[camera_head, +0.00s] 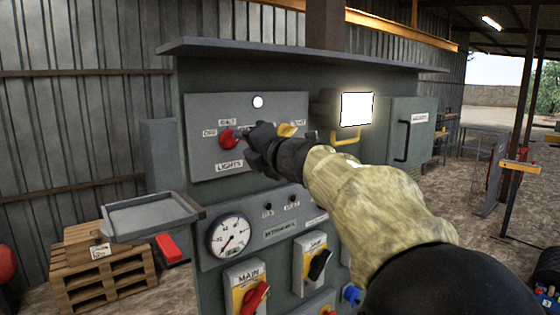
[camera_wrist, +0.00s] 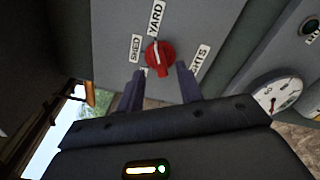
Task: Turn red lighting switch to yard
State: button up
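The red lighting switch (camera_head: 228,139) is on the upper grey panel, above the LIGHTS label (camera_head: 229,167). It also shows as a round red knob (camera_wrist: 160,56) in the wrist view, with the SHED label (camera_wrist: 135,48) to its left, the YARD label (camera_wrist: 156,18) above it and a partly hidden LIGHTS label (camera_wrist: 200,60) to its right. In the head view my gripper (camera_head: 256,143) is right of the switch and hides part of the panel.
A yellow switch (camera_head: 287,130) is on the same panel, close behind my gripper. A lit lamp (camera_head: 356,109) and a grey cabinet door (camera_head: 408,135) are further right. Below are a gauge (camera_head: 230,236) and MAIN switch (camera_head: 252,295). A grey tray (camera_head: 150,218) juts out left.

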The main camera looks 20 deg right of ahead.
jog(key=b+v, duration=0.3)
jog(key=v, duration=1)
jog(key=w+f+m+g+h+b, duration=0.1)
jog(key=w+f+m+g+h, duration=0.15)
jog(key=f+m, duration=0.95)
jog(key=w+f+m+g+h+b, duration=0.15)
jog(key=f+m+h, duration=0.35)
jog(key=f, duration=1.2)
jog(key=s+a+f+m+g, duration=0.2)
jog(key=s+f+m+g, duration=0.1)
jog(key=s+f, duration=0.2)
jog(key=s+a+f+m+g+y, duration=0.1)
jog(key=s+f+m+g, duration=0.3)
jog(key=f, duration=0.5)
jog(key=s+a+f+m+g+y, duration=0.1)
jog(key=s+a+f+m+g, duration=0.1)
jog(key=s+f, duration=0.6)
jog(key=shift+a+m+g, duration=0.4)
jog(key=shift+m+g, duration=0.3)
jog(key=shift+g, duration=0.1)
